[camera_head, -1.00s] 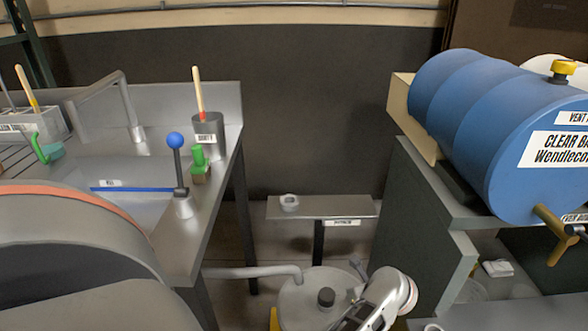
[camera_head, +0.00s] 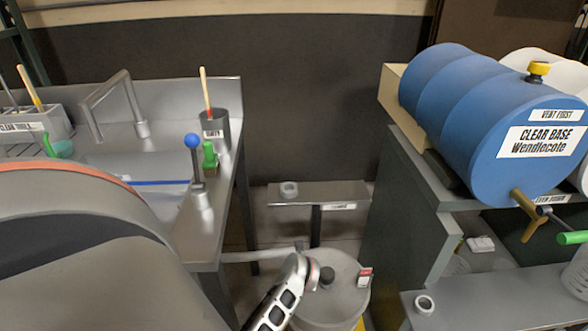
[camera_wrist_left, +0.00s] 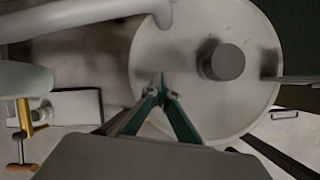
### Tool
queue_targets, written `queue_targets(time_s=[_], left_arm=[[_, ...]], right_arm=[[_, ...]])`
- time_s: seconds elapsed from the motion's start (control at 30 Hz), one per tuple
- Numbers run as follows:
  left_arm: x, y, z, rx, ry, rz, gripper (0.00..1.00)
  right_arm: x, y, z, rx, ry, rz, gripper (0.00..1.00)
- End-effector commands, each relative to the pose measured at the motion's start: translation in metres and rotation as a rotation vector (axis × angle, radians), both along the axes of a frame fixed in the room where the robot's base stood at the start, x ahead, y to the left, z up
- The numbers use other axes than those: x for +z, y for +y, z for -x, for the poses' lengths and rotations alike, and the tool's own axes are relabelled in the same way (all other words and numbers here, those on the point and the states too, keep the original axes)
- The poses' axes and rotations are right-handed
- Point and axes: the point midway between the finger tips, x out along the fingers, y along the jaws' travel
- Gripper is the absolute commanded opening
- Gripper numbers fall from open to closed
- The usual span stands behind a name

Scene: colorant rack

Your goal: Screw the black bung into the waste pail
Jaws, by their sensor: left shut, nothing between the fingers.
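The waste pail (camera_head: 345,280) stands on the floor at the lower middle of the head view, with a round grey lid. The black bung (camera_head: 326,275) is upright on the lid; it also shows in the left wrist view (camera_wrist_left: 222,62). I cannot tell how deep it sits. My left gripper (camera_wrist_left: 163,92) is shut and empty over the lid. In the left wrist view its fingertips are left of the bung and slightly below it, apart from it. In the head view a pale arm part of mine hides the pail's left side. My right gripper is not in view.
A grey pipe (camera_head: 255,256) runs from the sink side to the pail lid. A red and white tag (camera_head: 365,277) is at the pail's right side. A low stand (camera_head: 335,193) is behind. The sink bench (camera_head: 215,210) is left; a blue drum (camera_head: 480,125) is on the right shelf.

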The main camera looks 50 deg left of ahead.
Motion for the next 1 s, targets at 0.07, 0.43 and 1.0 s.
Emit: queue_targets(time_s=[0.07, 0.43, 1.0], left_arm=[[-0.012, -0.047, 0.017, -0.043, 0.016, 0.088, 0.00], [-0.013, -0.039, 0.040, -0.313, 0.026, 0.081, 0.00], [-0.014, -0.039, 0.042, -0.360, 0.028, 0.081, 0.13]], right_arm=[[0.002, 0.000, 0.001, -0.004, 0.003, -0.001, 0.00], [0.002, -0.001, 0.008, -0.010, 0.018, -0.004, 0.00], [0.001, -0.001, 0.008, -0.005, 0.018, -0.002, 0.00]])
